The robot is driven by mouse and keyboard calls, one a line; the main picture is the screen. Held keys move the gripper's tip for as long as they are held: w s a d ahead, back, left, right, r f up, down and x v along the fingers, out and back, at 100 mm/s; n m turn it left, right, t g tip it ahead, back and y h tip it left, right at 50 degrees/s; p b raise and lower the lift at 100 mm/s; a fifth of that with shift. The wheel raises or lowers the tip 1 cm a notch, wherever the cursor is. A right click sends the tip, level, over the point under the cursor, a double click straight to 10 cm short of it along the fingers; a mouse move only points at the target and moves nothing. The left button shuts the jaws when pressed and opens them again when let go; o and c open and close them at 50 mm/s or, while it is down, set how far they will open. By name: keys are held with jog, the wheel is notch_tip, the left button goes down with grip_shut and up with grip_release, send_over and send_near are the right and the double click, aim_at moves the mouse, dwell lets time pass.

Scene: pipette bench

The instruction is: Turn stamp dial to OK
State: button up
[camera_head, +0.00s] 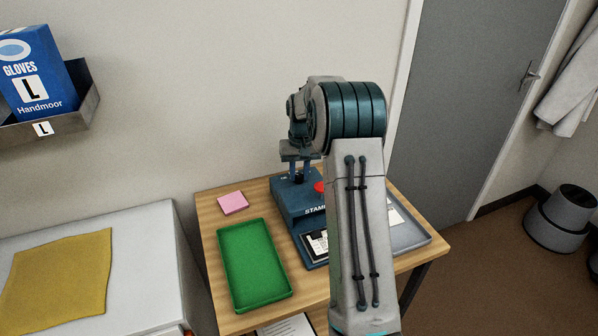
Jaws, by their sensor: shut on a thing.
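The blue stamp machine (291,197) stands on the wooden table, partly hidden behind my arm. It has a red round part (319,187) on top and white lettering starting "STAM" on its front. My gripper (299,178) points down at the back left top of the machine, with its fingers shut on the dial there. The dial itself is mostly hidden by the fingers, so I cannot read its setting. A small white mark shows just left of the fingers. A card with dark print (316,246) lies at the machine's front.
A green tray (252,300) lies left of the machine, with a pink note pad (232,203) behind it. A grey tray (412,243) is at the right, partly behind my arm. A white cabinet with a yellow cloth (58,280) stands left. A glove box (38,75) hangs on the wall.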

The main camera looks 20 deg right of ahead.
aim_at(301, 176)
dwell(0.3)
jog(key=o, duration=0.7)
notch_tip(301, 176, up, 14)
jog(key=shift+d, duration=0.2)
jog(key=shift+s+f, duration=0.1)
